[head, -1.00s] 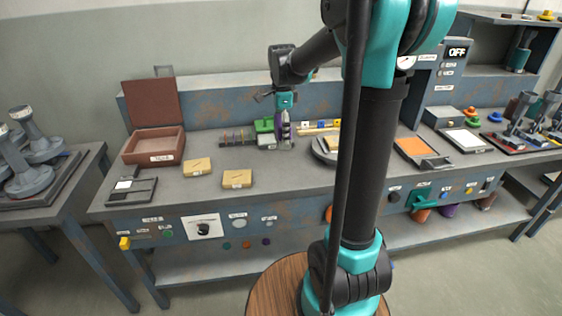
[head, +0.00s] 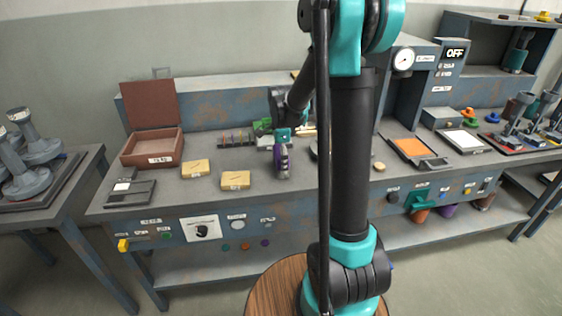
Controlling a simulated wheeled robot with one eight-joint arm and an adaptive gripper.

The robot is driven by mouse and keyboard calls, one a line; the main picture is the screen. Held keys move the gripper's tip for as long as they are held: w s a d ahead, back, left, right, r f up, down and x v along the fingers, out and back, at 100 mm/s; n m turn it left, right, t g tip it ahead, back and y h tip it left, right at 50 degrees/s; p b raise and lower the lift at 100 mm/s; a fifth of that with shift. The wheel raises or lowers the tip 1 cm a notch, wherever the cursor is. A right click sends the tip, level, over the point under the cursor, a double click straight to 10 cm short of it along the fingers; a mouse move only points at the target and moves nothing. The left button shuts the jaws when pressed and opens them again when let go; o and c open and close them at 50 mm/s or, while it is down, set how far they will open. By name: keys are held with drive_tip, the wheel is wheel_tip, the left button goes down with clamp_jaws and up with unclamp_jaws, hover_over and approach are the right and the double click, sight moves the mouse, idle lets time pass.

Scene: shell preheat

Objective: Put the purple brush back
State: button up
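My gripper (head: 282,172) is over the front middle of the bench, below a teal wrist. Purple shows between and around its dark fingers, and this looks like the purple brush (head: 283,153). The gripper appears shut on it, though the fingers are small and partly merged with it. I cannot tell whether its lower end touches the bench top. A green block on a grey base (head: 262,127) stands just behind and left of the gripper. A low dark rack with several coloured marks (head: 236,139) lies left of that block. My arm hides part of the bench to the right.
Two tan blocks (head: 236,180) lie left of the gripper on the bench (head: 205,215). An open brown box (head: 152,146) is further left. An orange-topped tray (head: 414,148) and a gauge (head: 403,60) are to the right. The bench front just below the gripper is clear.

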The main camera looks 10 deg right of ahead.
drive_tip(key=shift+f, duration=0.1)
drive_tip(key=o, duration=0.9)
wheel_tip(320, 180, up, 12)
drive_tip(key=s+d+f+n+t, duration=0.1)
drive_tip(key=s+f+n, duration=0.3)
drive_tip(key=s+n, duration=0.2)
drive_tip(key=s+d+f+n+t, duration=0.1)
drive_tip(key=s+f+n, duration=0.4)
drive_tip(key=s, duration=0.3)
drive_tip(key=s+d+f+n+t, duration=0.2)
drive_tip(key=s+f+n, duration=0.2)
drive_tip(key=s+n, duration=0.3)
drive_tip(key=shift+s+f, duration=0.2)
drive_tip(key=shift+s, duration=0.3)
